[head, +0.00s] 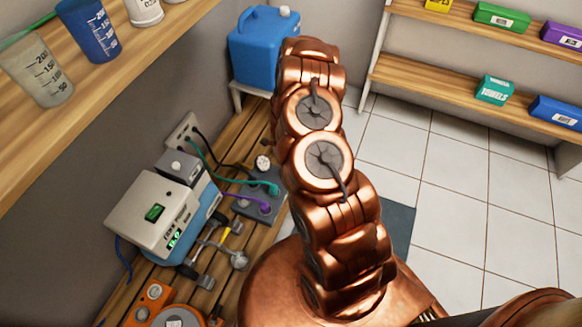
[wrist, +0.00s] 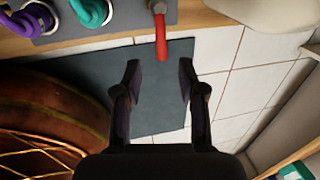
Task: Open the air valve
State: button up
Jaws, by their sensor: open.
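A red lever handle (wrist: 161,36) shows at the top middle of the wrist view, joined to a metal fitting on a grey panel (wrist: 130,15). It is likely the air valve's handle. My gripper (wrist: 160,68) is open and empty. The lever's free end appears between the two fingertips in the picture, with a gap on each side; I cannot tell how far in depth it lies. In the head view the grey panel (head: 250,208) is partly covered by my arm, and the red lever and my gripper are hidden.
Purple (wrist: 38,17) and green (wrist: 92,10) hoses plug into the panel left of the lever. A slatted wooden bench (head: 240,130) carries a white-and-blue device (head: 155,210). A blue jug (head: 262,48) stands at the back. Tiled floor (head: 470,190) to the right is clear.

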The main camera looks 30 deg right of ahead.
jog(key=shift+s+a+r, duration=0.1)
jog(key=shift+a+r, duration=0.05)
jog(key=shift+r, duration=0.7)
jog(key=shift+s+a+r, duration=0.1)
jog(key=shift+s+r, duration=0.05)
jog(key=shift+r, duration=0.75)
jog(key=shift+s+a+r, duration=0.1)
jog(key=shift+a+r, duration=0.05)
jog(key=shift+r, duration=0.7)
